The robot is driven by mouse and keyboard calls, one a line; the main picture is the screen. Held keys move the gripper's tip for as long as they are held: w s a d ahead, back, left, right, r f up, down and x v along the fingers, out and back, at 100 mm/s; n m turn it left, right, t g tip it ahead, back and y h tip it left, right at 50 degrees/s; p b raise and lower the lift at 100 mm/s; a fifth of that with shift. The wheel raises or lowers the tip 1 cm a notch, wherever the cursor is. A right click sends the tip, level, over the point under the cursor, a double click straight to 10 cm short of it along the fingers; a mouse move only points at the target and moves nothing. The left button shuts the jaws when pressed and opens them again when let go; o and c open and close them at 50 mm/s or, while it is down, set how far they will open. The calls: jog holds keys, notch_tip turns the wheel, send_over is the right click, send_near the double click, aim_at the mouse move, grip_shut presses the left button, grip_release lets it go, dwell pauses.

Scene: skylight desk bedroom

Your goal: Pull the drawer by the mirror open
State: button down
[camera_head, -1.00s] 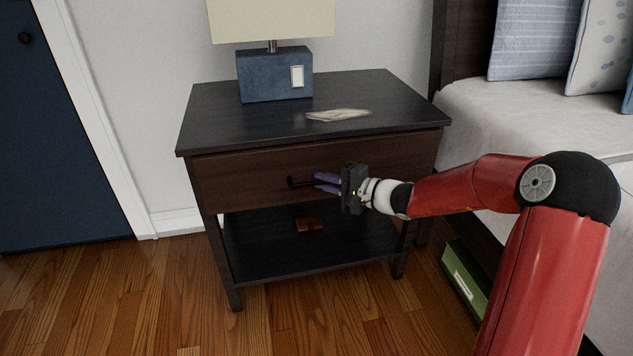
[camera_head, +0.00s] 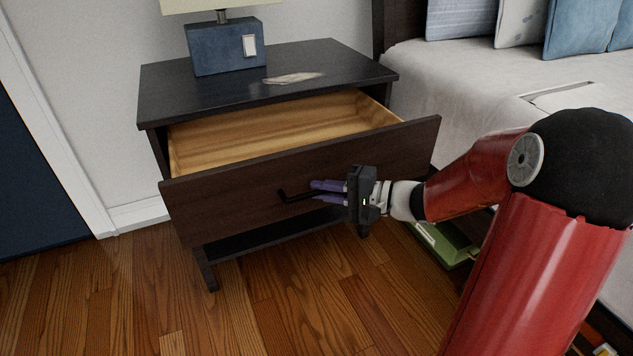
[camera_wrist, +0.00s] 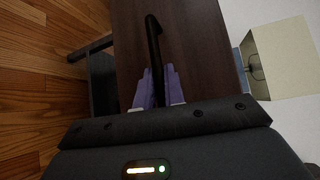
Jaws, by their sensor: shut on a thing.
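The nightstand's dark brown drawer (camera_head: 400,152) is pulled well out in the head view, and its pale wooden inside shows empty. A black bar handle (camera_head: 284,196) sits on the drawer front. My gripper (camera_head: 316,190) is at the handle from the right, its purple fingers shut on it. In the wrist view the black handle (camera_wrist: 152,40) runs between the two purple fingers of my gripper (camera_wrist: 158,88), against the dark drawer front (camera_wrist: 200,40). No mirror shows in these frames.
A lamp with a blue base (camera_head: 222,52) and a folded pale item (camera_head: 294,78) stand on the nightstand top (camera_head: 340,62). A bed (camera_head: 470,85) is at the right, with a green box (camera_head: 445,243) low beside it. Wooden floor (camera_head: 270,310) lies clear in front.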

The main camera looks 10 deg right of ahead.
jog(key=shift+s+d, duration=0.1)
jog(key=shift+s, duration=0.25)
jog(key=c, duration=1.5)
grip_release()
jog(key=v, duration=0.8)
jog(key=shift+f, duration=0.1)
